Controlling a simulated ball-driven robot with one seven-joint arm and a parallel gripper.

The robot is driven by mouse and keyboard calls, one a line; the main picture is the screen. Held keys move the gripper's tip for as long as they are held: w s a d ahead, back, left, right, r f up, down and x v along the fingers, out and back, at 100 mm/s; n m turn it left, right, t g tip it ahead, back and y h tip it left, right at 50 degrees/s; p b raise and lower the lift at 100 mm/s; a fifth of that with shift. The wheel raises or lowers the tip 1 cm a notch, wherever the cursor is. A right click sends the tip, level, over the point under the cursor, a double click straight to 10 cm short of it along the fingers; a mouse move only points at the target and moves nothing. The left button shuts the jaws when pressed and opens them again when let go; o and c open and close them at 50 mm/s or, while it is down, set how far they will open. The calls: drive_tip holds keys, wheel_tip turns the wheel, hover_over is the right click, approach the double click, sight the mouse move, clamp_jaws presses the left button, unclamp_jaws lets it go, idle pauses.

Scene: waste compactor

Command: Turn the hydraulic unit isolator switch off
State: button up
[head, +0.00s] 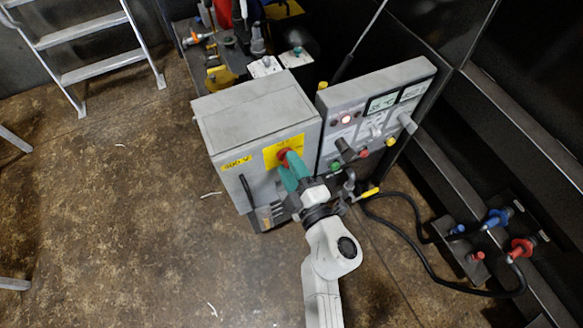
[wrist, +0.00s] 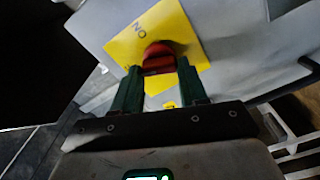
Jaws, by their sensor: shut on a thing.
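The isolator switch is a red rotary handle (head: 284,155) on a yellow plate (head: 270,158), on the front of a grey electrical box (head: 225,135) marked 400 V. In the wrist view the red handle (wrist: 158,57) sits on the yellow plate (wrist: 120,48), where the lettering "ON" shows tilted. My gripper (head: 287,168) reaches the handle from the front. In the wrist view its green fingers (wrist: 158,75) stand on either side of the handle and are shut on it. The fingertips partly hide the handle's sides.
A control panel (head: 380,100) with knobs and a lit red lamp stands right of the box. A black hose (head: 425,275) runs along the floor to blue (head: 495,218) and red (head: 520,248) couplings. A ladder (head: 90,50) stands at the upper left. The floor left of the box is mostly clear.

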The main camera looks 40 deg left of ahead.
drive_tip(key=shift+f+n+b, duration=0.2)
drive_tip(key=shift+n+b, duration=0.45)
drive_tip(key=shift+n, duration=1.65)
drive_tip(key=shift+s, duration=0.1)
drive_tip(key=o, duration=1.1)
drive_tip(key=shift+c, duration=0.2)
drive_tip(key=shift+r, duration=0.1)
drive_tip(key=p+v, duration=0.2)
drive_tip(key=v, duration=0.8)
drive_tip(key=shift+s+d, duration=0.15)
drive_tip(key=shift+d, duration=0.2)
